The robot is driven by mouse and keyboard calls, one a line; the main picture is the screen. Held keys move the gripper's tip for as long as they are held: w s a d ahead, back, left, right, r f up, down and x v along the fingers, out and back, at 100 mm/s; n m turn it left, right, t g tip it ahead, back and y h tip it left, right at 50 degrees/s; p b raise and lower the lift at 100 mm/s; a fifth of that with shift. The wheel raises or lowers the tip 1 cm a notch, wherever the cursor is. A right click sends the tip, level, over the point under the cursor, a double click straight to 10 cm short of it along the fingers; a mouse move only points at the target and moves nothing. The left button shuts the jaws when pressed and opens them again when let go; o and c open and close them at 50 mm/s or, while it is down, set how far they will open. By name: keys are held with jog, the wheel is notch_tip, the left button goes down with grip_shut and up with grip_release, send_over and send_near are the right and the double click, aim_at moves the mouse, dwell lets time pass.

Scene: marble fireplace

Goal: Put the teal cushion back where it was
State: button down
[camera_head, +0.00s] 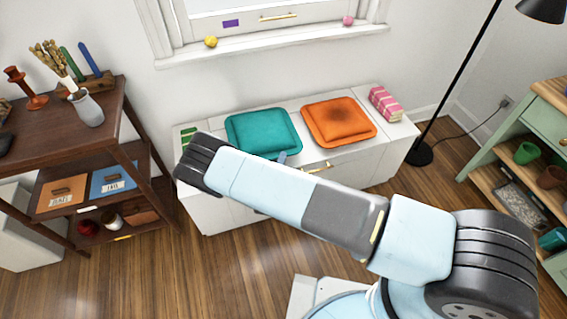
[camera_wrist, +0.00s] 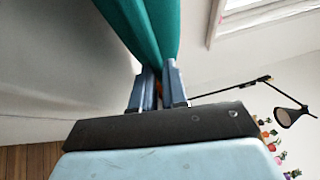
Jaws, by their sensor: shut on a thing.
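The teal cushion (camera_head: 263,133) lies flat, or very nearly so, on the left part of the white bench top, left of the orange cushion (camera_head: 339,121). In the wrist view the teal cushion (camera_wrist: 148,30) fills the space just beyond the fingertips. My gripper (camera_wrist: 158,78) is shut on its edge, the two blue fingers close together. In the head view only a fingertip (camera_head: 282,157) shows at the cushion's front edge; my arm hides the rest. I cannot tell whether the cushion rests fully on the white bench (camera_head: 370,167).
A pink striped box (camera_head: 385,104) stands at the bench's right end, and a green item (camera_head: 188,137) at its left. A wooden shelf (camera_head: 120,110) is on the left. A black floor lamp (camera_head: 419,153) and a green shelf (camera_head: 495,150) are on the right. The windowsill is behind.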

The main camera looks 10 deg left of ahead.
jog(key=shift+f, duration=1.05)
jog(key=c, duration=1.1)
grip_release()
jog(key=shift+s+r, duration=0.15)
jog(key=shift+s, duration=0.1)
jog(key=s, duration=1.1)
jog(key=shift+s+a+f, duration=0.2)
jog(key=shift+s+f, duration=0.1)
jog(key=shift+f, duration=0.05)
